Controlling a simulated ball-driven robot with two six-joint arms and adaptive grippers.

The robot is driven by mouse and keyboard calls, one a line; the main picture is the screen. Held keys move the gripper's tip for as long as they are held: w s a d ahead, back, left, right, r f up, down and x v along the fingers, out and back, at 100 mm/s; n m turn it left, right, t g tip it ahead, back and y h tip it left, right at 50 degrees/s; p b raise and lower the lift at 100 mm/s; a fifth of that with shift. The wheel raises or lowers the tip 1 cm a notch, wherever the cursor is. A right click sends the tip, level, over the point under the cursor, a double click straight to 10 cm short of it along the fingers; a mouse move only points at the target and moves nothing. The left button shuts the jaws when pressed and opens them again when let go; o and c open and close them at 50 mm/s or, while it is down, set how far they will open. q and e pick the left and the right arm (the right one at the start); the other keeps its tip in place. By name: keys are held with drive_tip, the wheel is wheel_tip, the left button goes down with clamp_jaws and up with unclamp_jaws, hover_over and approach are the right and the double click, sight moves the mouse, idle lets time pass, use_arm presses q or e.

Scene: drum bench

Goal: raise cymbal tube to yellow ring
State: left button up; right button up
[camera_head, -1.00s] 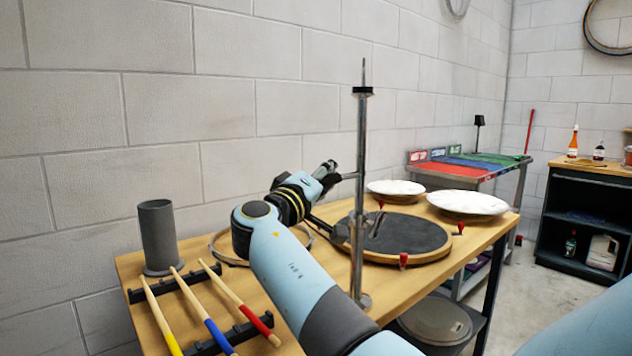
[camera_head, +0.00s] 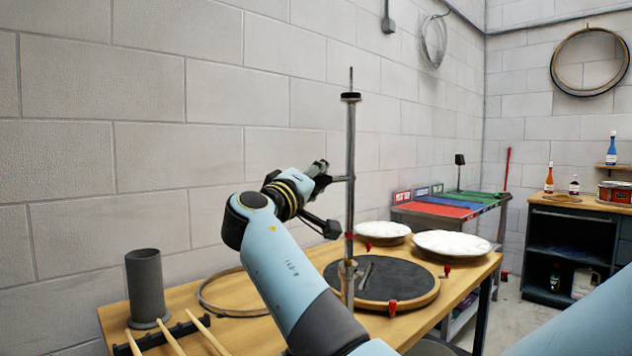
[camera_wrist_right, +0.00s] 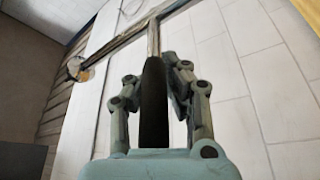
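The cymbal tube (camera_head: 350,140) stands upright on its metal stand, with a black disc at its top and a thin rod above. A red ring (camera_head: 349,235) shows on the tube above the clamp (camera_head: 347,270). No yellow ring can be made out. A side handle juts left from the tube. My right gripper (camera_head: 327,178) is at this handle, left of the tube. In the right wrist view the black handle grip (camera_wrist_right: 153,105) lies between the fingers, which look closed on it. My left gripper is not in view.
A grey cylinder (camera_head: 145,285), a hoop and drumsticks are on the left. The brick wall is close behind.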

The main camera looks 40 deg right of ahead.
drive_tip(key=o, duration=0.4)
drive_tip(key=shift+s+r, duration=0.2)
drive_tip(key=shift+s, duration=0.3)
drive_tip(key=o, duration=0.4)
drive_tip(key=shift+d, duration=0.15)
drive_tip(key=shift+f, duration=0.1)
drive_tip(key=shift+w, duration=0.1)
